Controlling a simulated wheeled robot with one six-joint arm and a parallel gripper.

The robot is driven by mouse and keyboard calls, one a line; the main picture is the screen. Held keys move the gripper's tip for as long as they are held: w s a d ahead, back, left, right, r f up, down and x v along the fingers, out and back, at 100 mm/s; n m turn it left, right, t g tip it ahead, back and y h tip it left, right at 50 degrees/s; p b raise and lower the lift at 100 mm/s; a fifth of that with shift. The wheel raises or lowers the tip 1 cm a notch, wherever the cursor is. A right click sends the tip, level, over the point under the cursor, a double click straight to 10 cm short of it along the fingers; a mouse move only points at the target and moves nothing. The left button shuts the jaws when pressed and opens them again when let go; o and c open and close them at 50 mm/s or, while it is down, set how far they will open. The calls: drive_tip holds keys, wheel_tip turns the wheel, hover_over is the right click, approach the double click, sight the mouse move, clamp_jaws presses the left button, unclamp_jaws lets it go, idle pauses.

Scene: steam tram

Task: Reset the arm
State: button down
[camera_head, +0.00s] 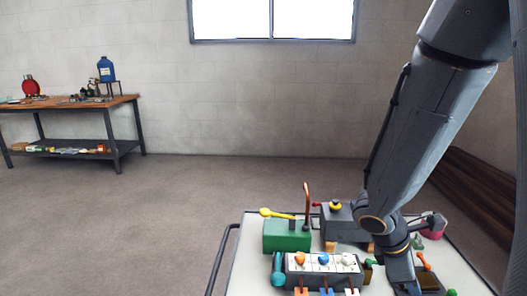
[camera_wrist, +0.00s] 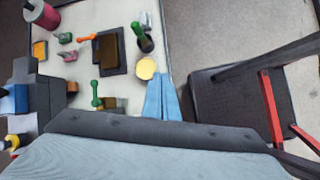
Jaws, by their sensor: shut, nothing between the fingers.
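My arm (camera_head: 425,130) comes down from the upper right over the white-topped cart (camera_head: 375,286). My gripper (camera_head: 408,287) is at its lower end, near the bottom edge of the head view, above the right part of the cart. It is shut with nothing held.
On the cart stand a green block (camera_head: 287,236) with a yellow lever, a grey box (camera_head: 338,224) and a panel (camera_head: 322,266) with coloured knobs. A workbench (camera_head: 75,105) stands far left; floor between is clear.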

drive_tip(key=s+a+r+m+y+p, duration=0.1)
drive_tip(key=s+a+r+m+y, duration=0.1)
drive_tip(key=a+m, duration=0.4)
drive_tip(key=s+a+r+m+y+p, duration=0.2)
drive_tip(key=a+r+m+y, duration=0.2)
drive_tip(key=a+m, duration=0.3)
drive_tip(key=shift+s+a+r+m, duration=0.15)
drive_tip(key=shift+a+r+m, duration=0.15)
drive_tip(key=shift+a, duration=0.6)
